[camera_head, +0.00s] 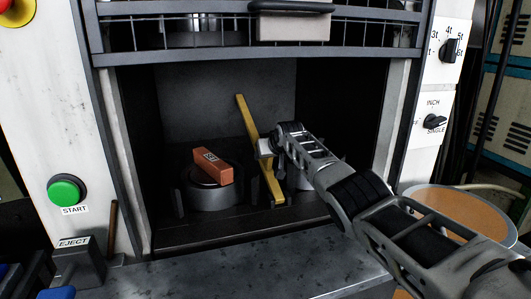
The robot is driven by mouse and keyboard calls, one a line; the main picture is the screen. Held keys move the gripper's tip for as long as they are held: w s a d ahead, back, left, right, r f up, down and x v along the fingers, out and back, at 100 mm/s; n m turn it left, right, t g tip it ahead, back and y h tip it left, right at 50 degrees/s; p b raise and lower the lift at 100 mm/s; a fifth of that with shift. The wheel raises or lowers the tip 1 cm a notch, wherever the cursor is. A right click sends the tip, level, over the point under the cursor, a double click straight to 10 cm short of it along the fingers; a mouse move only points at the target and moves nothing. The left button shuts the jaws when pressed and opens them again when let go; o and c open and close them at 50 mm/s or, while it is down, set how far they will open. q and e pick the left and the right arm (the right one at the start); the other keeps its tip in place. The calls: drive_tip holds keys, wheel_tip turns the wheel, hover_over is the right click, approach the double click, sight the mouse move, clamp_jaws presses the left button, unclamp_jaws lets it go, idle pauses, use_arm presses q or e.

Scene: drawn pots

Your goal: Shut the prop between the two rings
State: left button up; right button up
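A yellow bar (246,118), which looks like the prop, stands tilted inside the dark press opening, its top leaning left. Left of it, a round grey ring-like base (212,198) sits on the press bed, with an orange-brown block (212,167) lying on top. A second grey rounded piece (301,182) shows partly behind my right arm; I cannot tell if it is a ring. My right gripper (268,148) reaches in from the right and its tip is at the yellow bar's middle. Whether its fingers are closed on the bar is unclear. My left gripper is not in view.
A barred guard (350,35) with a handle (290,22) crosses above the opening. Side posts bound it left and right. A grey ledge (230,260) lies in front, clear on the left. A green start button (67,190) is on the left panel; an orange round container (460,212) stands at right.

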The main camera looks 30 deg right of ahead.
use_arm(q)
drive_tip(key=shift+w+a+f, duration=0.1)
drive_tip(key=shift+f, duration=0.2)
use_arm(e)
drive_tip(key=shift+s+a+f+g, duration=0.1)
drive_tip(key=shift+f+g, duration=0.2)
drive_tip(key=shift+f, duration=0.4)
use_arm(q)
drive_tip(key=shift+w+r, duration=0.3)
use_arm(e)
drive_tip(key=o, duration=1.3)
drive_tip(key=shift+o, duration=0.2)
drive_tip(key=shift+r, duration=0.15)
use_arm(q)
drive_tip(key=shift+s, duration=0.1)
use_arm(e)
drive_tip(key=shift+r, duration=0.15)
